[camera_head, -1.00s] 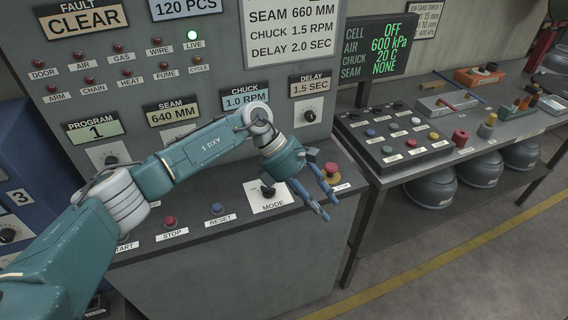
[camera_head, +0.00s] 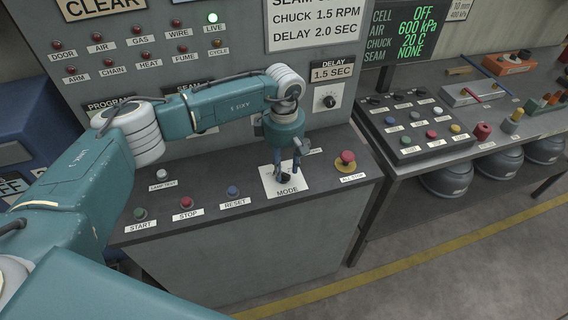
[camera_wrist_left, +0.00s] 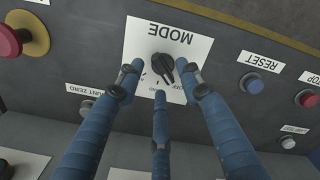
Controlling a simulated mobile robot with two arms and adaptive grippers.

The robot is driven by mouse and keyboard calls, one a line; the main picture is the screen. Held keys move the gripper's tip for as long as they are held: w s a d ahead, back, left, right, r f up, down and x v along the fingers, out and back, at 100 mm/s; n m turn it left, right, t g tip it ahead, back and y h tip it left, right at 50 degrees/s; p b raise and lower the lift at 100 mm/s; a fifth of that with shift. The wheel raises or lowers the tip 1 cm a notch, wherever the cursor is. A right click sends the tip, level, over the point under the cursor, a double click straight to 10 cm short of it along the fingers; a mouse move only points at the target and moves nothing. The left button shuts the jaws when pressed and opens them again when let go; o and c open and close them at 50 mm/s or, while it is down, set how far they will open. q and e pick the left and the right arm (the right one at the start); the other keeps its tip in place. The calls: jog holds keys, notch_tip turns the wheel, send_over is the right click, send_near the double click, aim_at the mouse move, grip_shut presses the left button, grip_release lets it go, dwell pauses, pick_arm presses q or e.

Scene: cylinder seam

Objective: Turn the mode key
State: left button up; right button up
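The mode key is a black knob on a white plate marked MODE. In the head view the plate (camera_head: 268,184) lies on the console ledge, and my left gripper (camera_head: 286,172) points down over it, hiding much of the knob. In the left wrist view the knob (camera_wrist_left: 162,66) shows between the blue fingertips of my left gripper (camera_wrist_left: 163,82), which are spread around it. The fingers are open; I see no clear contact with the knob. My right gripper is in neither view.
A red all-stop button (camera_head: 347,158) on a yellow base stands right of the plate. The blue reset button (camera_head: 233,191), red stop button (camera_head: 186,202) and start button (camera_head: 140,214) line the ledge to the left. The upright panel (camera_head: 225,65) rises behind.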

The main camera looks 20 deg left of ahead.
pick_arm(q)
jog(key=shift+f, duration=0.6)
grip_shut()
jog(key=shift+f+b, duration=0.1)
jog(key=shift+b, duration=0.4)
jog(key=m+b, duration=0.6)
jog(key=b, duration=0.2)
jog(key=shift+d+f+b, duration=0.1)
jog(key=shift+d+b, duration=0.05)
jog(key=shift+b, duration=0.2)
jog(key=shift+s+r+m+b, duration=0.1)
jog(key=shift+r+m+b, duration=0.15)
jog(key=shift+m+b, duration=1.05)
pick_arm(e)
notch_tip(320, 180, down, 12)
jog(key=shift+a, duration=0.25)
